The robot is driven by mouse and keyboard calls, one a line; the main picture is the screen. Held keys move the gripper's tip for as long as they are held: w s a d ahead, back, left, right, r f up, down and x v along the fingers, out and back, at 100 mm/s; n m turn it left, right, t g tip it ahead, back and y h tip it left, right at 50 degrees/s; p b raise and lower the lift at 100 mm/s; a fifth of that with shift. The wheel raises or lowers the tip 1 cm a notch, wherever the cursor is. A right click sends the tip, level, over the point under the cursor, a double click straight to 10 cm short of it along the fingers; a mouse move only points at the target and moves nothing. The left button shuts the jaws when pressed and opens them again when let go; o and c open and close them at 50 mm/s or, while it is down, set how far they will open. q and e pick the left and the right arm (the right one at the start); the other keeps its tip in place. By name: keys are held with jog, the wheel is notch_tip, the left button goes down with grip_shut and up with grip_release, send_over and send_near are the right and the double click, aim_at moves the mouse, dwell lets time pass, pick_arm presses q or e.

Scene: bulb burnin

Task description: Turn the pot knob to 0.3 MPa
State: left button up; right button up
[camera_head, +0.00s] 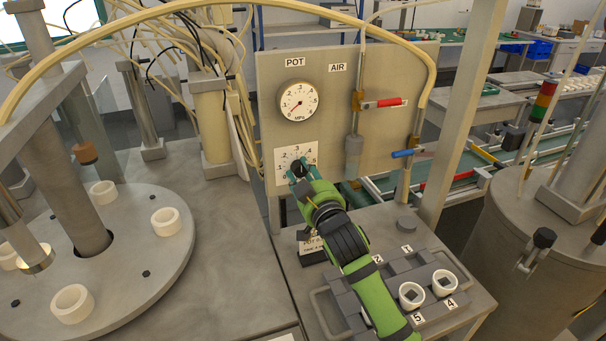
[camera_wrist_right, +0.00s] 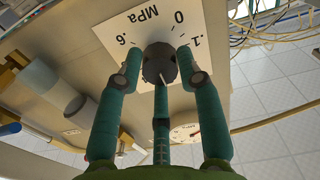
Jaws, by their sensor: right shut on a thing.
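The pot knob (camera_wrist_right: 158,65) is dark grey and sits on a white scale plate (camera_head: 281,156) on the panel, under the POT gauge (camera_head: 298,100). My right gripper (camera_head: 298,171) is shut on the knob, with its teal fingers around it; it mostly hides the knob in the head view. In the right wrist view the plate is upside down, with .6, MPa, 0 and .1 readable. A light line on the knob points toward the bottom of that picture, away from the MPa lettering. The gauge needle points lower left. My left gripper is out of view.
Right of the gauge are a red-handled valve (camera_head: 384,103) and a blue-handled valve (camera_head: 408,153). A round turntable (camera_head: 130,275) with white rings fills the left.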

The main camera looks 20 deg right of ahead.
jog(key=o, duration=1.1)
jog(key=shift+o, duration=0.2)
jog(key=shift+s, duration=0.15)
jog(key=s, duration=1.1)
jog(key=shift+s+d, duration=0.25)
jog(key=shift+s, duration=0.15)
jog(key=shift+f, duration=0.1)
